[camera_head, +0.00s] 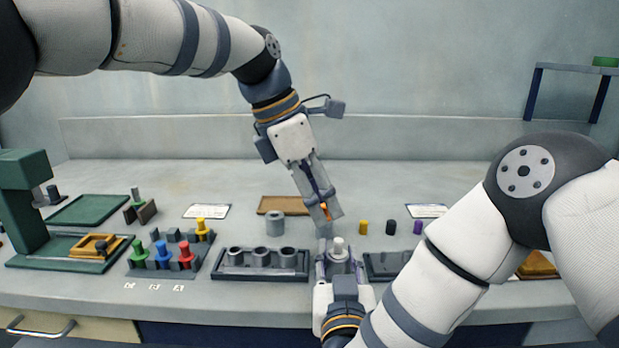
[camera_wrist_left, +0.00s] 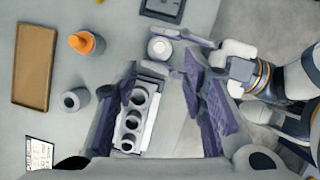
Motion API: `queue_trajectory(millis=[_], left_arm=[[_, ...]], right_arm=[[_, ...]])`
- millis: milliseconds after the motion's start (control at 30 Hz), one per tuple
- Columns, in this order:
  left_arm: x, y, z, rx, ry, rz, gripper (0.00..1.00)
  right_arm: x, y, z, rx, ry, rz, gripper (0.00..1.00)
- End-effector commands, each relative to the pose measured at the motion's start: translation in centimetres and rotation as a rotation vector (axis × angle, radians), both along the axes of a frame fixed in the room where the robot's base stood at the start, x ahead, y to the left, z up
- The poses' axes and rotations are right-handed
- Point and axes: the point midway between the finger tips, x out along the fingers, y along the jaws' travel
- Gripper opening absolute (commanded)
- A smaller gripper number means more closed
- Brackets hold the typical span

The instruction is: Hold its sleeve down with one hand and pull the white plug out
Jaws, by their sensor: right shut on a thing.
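The white plug (camera_head: 338,244) stands upright in its grey sleeve (camera_head: 339,266) near the front of the bench. In the left wrist view the white plug (camera_wrist_left: 160,48) shows from above as a round pale top. My right gripper (camera_head: 338,270) is shut on the sleeve, one finger at each side, below the plug's head. My left gripper (camera_head: 328,214) points down above and behind the plug, apart from it. In the left wrist view its two fingers (camera_wrist_left: 163,88) stand wide apart with nothing between them.
A dark rack (camera_head: 262,276) with several grey sleeves stands left of the plug; another rack (camera_head: 385,268) stands right. An orange plug (camera_wrist_left: 82,42) and an empty grey sleeve (camera_head: 275,223) stand behind. A brown tray (camera_head: 285,204) lies farther back. Coloured plugs (camera_head: 363,228) stand at right.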

Motion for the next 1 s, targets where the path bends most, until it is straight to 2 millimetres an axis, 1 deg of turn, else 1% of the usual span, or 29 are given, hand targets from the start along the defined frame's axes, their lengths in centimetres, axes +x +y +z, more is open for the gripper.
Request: queue_trajectory(millis=[33,100,200,300,467,700,867,900,1000], left_arm=[[0.1,-0.5,-1.3,0.002,0.004,-0.002,0.38],[0.2,-1.2,-2.9,0.0,0.003,-0.002,0.38],[0.5,-1.9,-4.9,0.0,0.002,-0.003,0.38],[0.6,-2.5,-6.3,0.001,0.0,-0.003,0.38],[0.8,-3.0,-7.3,0.001,-0.002,-0.003,0.38],[0.8,-3.0,-7.4,0.001,-0.003,-0.003,0.38],[0.8,-3.0,-7.4,0.001,-0.003,-0.003,0.02],[0.8,-3.0,-7.4,0.001,-0.003,-0.003,0.0],[0.8,-3.0,-7.4,0.001,-0.002,-0.003,0.0]], right_arm=[[0.0,0.0,0.0,0.0,-0.001,0.0,0.0],[0.0,0.0,0.0,0.0,-0.001,0.0,0.0],[0.0,0.0,0.0,0.0,-0.001,0.0,0.0],[0.0,0.0,0.0,0.0,0.0,0.0,0.0],[0.0,0.0,0.0,0.0,0.0,0.0,0.0],[0.0,0.0,0.0,0.0,0.0,-0.001,0.0],[0.0,0.0,0.0,0.0,0.0,0.0,0.0],[0.0,0.0,0.0,0.0,0.0,0.0,0.0],[0.0,0.0,0.0,0.0,0.0,-0.001,0.0]])
